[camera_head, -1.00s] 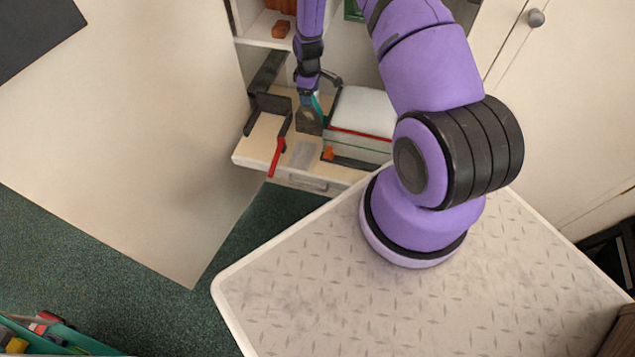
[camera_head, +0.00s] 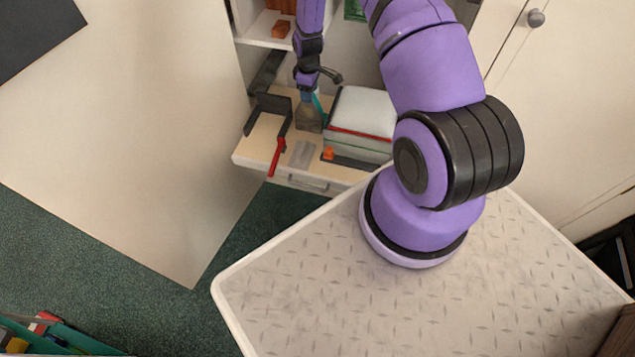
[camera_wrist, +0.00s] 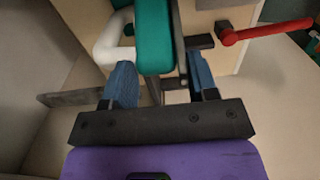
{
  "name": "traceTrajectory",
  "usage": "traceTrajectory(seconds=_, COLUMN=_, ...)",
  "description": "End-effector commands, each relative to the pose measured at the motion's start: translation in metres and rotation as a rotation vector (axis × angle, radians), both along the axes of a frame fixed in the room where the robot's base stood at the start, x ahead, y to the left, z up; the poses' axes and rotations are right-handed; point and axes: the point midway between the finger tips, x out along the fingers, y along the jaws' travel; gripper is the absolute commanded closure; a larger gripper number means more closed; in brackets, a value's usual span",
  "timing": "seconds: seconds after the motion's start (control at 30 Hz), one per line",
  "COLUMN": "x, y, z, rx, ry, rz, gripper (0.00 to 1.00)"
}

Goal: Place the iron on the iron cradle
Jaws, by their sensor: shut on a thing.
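My gripper (camera_wrist: 162,82) is shut on the iron, whose teal body (camera_wrist: 156,35) stands between the blue-grey fingers in the wrist view. In the head view the iron's grey-brown plate (camera_head: 308,119) hangs below my gripper (camera_head: 308,92), over the wooden shelf board; I cannot tell whether it touches the board. A black angled bracket (camera_head: 267,103) stands just left of it, and a flat grey piece (camera_head: 302,153) lies in front. I cannot tell surely which of these is the iron cradle.
A red lever (camera_head: 277,158) sticks out at the front of the board (camera_head: 250,153); it also shows in the wrist view (camera_wrist: 270,30). A pale padded stack (camera_head: 360,112) with a red stripe stands close on the right. A small orange block (camera_head: 328,153) lies before it.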

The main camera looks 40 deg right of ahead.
Motion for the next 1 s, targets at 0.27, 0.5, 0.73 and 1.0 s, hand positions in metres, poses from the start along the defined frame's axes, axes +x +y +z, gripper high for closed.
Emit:
traceTrajectory(seconds=0.27, x=0.000, y=0.000, z=0.014, rx=0.000, ry=-0.001, rz=0.000, gripper=0.92)
traceTrajectory(seconds=0.5, x=0.000, y=0.000, z=0.024, rx=0.000, ry=0.000, rz=0.000, gripper=0.92)
traceTrajectory(seconds=0.73, x=0.001, y=0.000, z=0.034, rx=0.000, ry=-0.001, rz=0.000, gripper=0.92)
traceTrajectory(seconds=1.0, x=0.000, y=0.000, z=0.047, rx=0.000, ry=-0.001, rz=0.000, gripper=0.92)
